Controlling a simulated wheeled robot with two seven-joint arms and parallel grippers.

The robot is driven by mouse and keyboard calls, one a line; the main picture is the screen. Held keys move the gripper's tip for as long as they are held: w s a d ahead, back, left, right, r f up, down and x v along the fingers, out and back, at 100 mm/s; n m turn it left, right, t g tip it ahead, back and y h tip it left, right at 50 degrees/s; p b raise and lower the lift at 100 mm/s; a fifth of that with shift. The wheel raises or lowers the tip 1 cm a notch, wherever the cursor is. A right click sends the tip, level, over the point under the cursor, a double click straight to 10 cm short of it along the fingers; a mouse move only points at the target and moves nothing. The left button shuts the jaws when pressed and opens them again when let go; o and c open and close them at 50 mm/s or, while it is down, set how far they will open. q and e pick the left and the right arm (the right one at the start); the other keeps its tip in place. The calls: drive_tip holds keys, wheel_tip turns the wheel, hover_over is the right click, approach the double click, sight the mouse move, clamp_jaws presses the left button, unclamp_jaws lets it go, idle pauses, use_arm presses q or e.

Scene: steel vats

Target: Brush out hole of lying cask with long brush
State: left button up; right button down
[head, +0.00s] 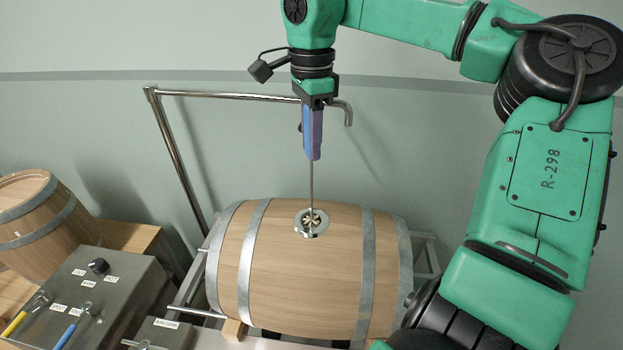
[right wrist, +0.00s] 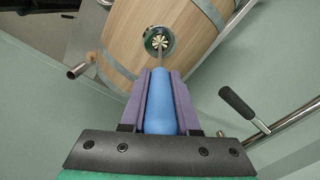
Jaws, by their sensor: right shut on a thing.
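The wooden cask (head: 290,270) lies on its side on a metal stand, with pale metal hoops around it. Its round hole with a metal rim (head: 312,232) faces up. My right gripper (head: 312,150) is above the cask, pointing down, shut on the blue handle of the long brush (head: 311,185). The brush's thin rod runs down to the hole, and its bristle head shows at the hole's mouth. In the right wrist view the blue brush handle (right wrist: 160,105) sits between the purple fingers, and the light bristles (right wrist: 159,41) show within the rim. How deep the head sits is unclear. My left gripper is not in view.
A bent steel pipe (head: 230,94) passes behind my right gripper. A grey control box (head: 85,290) with yellow and blue handled levers is at the lower left. The wall is behind.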

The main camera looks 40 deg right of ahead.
wheel_tip(320, 180, up, 3)
drive_tip(key=p, duration=0.3)
drive_tip(key=shift+r, duration=0.4)
drive_tip(key=shift+a+r, duration=0.1)
drive_tip(key=shift+r, duration=4.3)
